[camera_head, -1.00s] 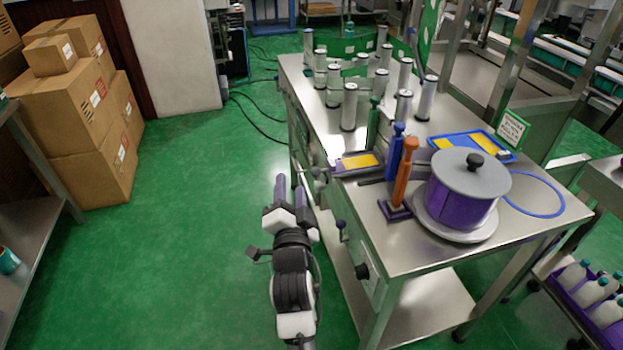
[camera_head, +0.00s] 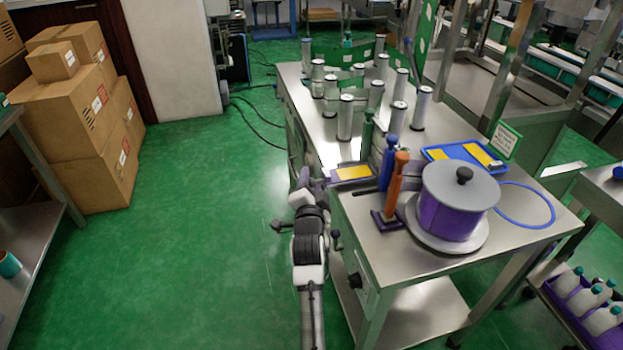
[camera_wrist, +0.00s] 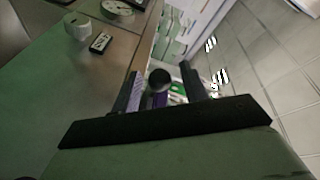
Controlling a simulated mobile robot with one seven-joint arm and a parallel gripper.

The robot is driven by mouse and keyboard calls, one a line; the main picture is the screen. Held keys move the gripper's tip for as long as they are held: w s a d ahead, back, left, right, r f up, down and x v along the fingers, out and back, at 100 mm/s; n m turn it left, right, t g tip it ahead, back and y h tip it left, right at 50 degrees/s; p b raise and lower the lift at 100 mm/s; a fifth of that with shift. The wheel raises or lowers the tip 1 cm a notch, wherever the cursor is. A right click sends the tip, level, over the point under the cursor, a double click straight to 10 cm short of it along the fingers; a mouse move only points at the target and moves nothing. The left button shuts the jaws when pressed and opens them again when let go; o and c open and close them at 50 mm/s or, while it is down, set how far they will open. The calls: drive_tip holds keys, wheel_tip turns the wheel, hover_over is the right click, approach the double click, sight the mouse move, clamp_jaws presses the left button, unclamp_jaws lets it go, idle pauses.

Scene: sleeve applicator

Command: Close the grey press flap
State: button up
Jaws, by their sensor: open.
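My gripper (camera_head: 306,180) is at the left edge of the steel table, beside a low flat fixture with a yellow pad (camera_head: 353,173). In the wrist view my gripper (camera_wrist: 163,88) has its two fingers apart. A dark round knob (camera_wrist: 159,77) shows between the fingers, with something purple below it; I cannot tell whether the fingers touch it. I cannot clearly make out the grey press flap or its angle; the arm hides part of the table's side there.
The table top holds several steel cylinders (camera_head: 345,118), blue and orange upright handles (camera_head: 396,180), a purple drum with a grey lid (camera_head: 455,200) and a blue tray (camera_head: 440,153). Cardboard boxes (camera_head: 85,120) stand at the left. The green floor (camera_head: 210,220) between is clear.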

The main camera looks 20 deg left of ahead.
drive_tip(key=shift+w+a, duration=0.1)
drive_tip(key=shift+w, duration=0.25)
drive_tip(key=shift+c, duration=0.4)
clamp_jaws()
drive_tip(key=shift+a+r, duration=0.1)
drive_tip(key=shift+r, duration=0.05)
